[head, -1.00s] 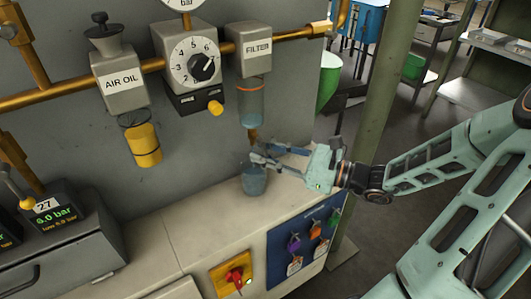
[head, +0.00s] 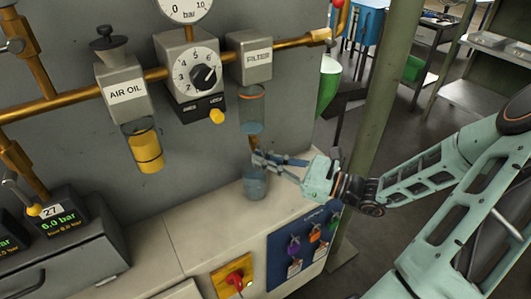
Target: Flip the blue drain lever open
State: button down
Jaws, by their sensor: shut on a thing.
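The filter unit (head: 249,57) is on the pipe at upper right of the panel. Its clear bowl (head: 252,110) hangs below, with an orange ring near the top and a little blue liquid at the bottom. A brass drain stem (head: 254,143) sticks out under the bowl. My gripper (head: 258,159) reaches in from the right, its fingers closed at the foot of this stem. The blue drain lever is mostly hidden between the fingers and I cannot make out its angle. A blue-grey cup (head: 255,184) stands on the bench right below.
A regulator with a numbered dial (head: 205,77) and an AIR OIL lubricator (head: 125,91) hang left of the filter. A red switch (head: 236,280) and a blue tag board (head: 300,245) are on the bench front. A green post (head: 380,110) stands behind my gripper.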

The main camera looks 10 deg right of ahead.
jog(key=shift+s+a+m+t+y+p, duration=0.1)
jog(key=shift+a+m+t+y+p, duration=0.2)
jog(key=shift+m+t+p, duration=0.4)
jog(key=c, duration=2.1)
grip_release()
jog(key=v, duration=1.2)
jog(key=shift+r, duration=0.2)
jog(key=shift+d, duration=0.15)
